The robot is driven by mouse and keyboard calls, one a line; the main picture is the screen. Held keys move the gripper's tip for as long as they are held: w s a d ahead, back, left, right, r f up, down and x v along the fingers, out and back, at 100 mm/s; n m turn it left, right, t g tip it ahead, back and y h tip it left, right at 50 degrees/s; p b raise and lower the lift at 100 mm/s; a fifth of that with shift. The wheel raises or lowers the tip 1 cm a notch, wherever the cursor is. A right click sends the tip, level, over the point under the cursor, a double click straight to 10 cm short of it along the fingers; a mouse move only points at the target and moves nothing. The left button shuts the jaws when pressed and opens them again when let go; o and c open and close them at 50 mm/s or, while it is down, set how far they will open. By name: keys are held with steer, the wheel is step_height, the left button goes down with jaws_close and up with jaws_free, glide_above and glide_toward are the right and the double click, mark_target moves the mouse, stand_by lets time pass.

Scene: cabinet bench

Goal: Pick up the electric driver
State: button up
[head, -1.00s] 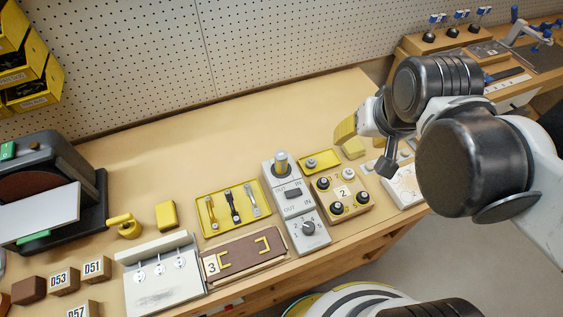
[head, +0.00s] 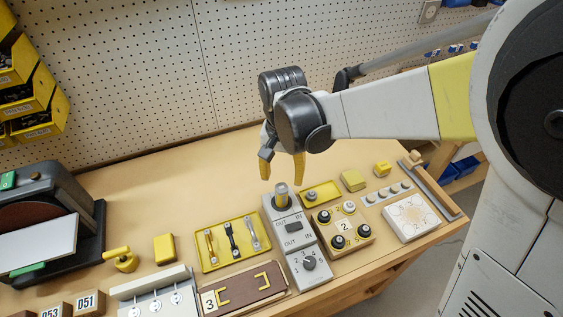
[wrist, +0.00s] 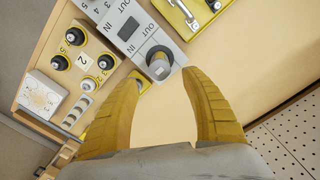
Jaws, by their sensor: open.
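No thing in view is plainly recognisable as an electric driver. A short grey upright cylinder (head: 281,194) stands in a dark round seat on a grey panel (head: 307,278) marked IN and OUT. It also shows in the wrist view (wrist: 158,66), just beyond the fingertips. My gripper (head: 282,172) is open and empty, pointing down above the cylinder and apart from it. In the wrist view its two yellow fingers (wrist: 165,85) are spread wide, with bare bench between them.
A yellow tray (head: 203,263) with three small tools lies left of the panel. A knob block (head: 362,244) marked 2 stands right of it, near a small yellow tray (head: 331,194). A brown board (head: 240,290) is in front. Bare bench lies behind, up to the pegboard (head: 150,60).

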mark_target(282, 187)
steer(key=f+b, duration=0.1)
steer(key=f, duration=0.1)
steer(key=f+b, duration=0.1)
steer(key=f, duration=0.1)
steer(key=f+b, duration=0.1)
steer(key=f, duration=0.1)
steer(key=shift+s+a, duration=0.1)
steer(key=shift+s, duration=0.15)
steer(key=shift+r, duration=0.1)
steer(key=shift+c, duration=0.4)
jaws_close()
